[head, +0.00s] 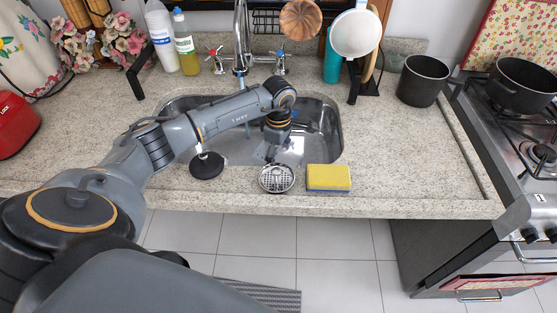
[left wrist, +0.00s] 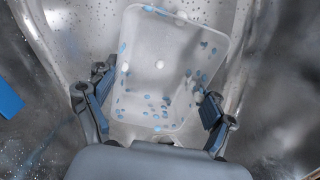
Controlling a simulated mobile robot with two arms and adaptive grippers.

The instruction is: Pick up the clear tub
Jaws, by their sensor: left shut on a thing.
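The clear tub (left wrist: 160,62) is a frosted see-through container with blue and white dots, down in the steel sink. It lies between the two fingers of my left gripper (left wrist: 157,95), which is shut on it near its lower end in the left wrist view. In the head view my left gripper (head: 271,152) reaches down into the sink, and the tub (head: 291,147) shows only partly there, pale against the steel. My right gripper is not in view.
The sink (head: 327,128) walls surround the gripper closely. A yellow-and-blue sponge (head: 328,178), a round metal strainer (head: 276,178) and a black stopper (head: 207,166) lie on the front rim. The faucet (head: 241,40) stands behind. Right counter has free room.

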